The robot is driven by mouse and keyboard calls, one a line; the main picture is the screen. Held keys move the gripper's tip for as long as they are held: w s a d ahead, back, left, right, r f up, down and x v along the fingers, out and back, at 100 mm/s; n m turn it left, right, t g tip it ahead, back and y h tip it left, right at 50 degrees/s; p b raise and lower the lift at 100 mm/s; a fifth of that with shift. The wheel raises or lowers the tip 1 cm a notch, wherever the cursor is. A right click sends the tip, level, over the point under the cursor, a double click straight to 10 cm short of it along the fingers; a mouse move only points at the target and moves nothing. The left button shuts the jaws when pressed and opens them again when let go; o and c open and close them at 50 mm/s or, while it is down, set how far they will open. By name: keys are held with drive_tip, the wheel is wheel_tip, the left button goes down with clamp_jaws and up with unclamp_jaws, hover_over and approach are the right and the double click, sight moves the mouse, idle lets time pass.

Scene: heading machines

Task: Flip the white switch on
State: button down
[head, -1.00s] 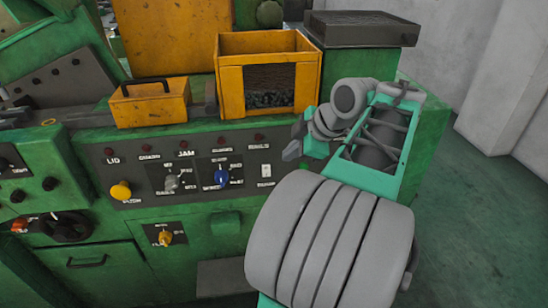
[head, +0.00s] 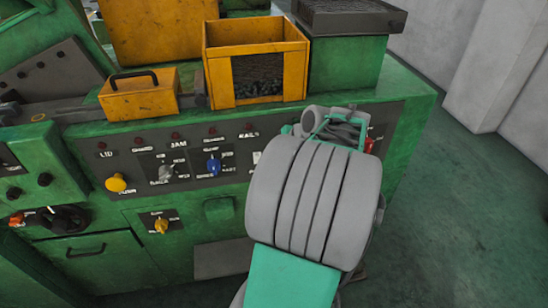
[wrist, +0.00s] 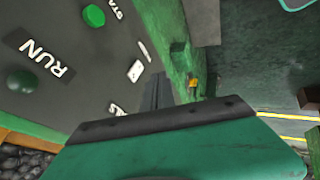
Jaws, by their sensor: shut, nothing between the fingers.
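The white switch (head: 257,156) is on the dark control panel of the green machine, at the right end of the row of knobs. In the head view my arm partly covers it. In the wrist view the white switch (wrist: 136,70) is a small pale rectangle on the panel, left of centre. My gripper (wrist: 157,92) shows there as narrow dark fingers, shut and empty, to the lower right of the switch. I cannot tell whether the fingers touch the panel. In the head view my gripper is hidden behind my arm.
The panel also has a blue knob (head: 213,164), a grey knob (head: 166,173) and a yellow button (head: 116,183). A yellow bin (head: 256,60) stands on the machine above. A red part (head: 369,146) sits right of my arm. Open floor (head: 450,210) lies to the right.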

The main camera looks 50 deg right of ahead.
drive_tip(key=w+d+f+p, duration=0.2)
drive_tip(key=w+f, duration=0.3)
drive_tip(key=w, duration=0.1)
drive_tip(key=shift+w, duration=0.25)
drive_tip(key=shift+f, duration=0.1)
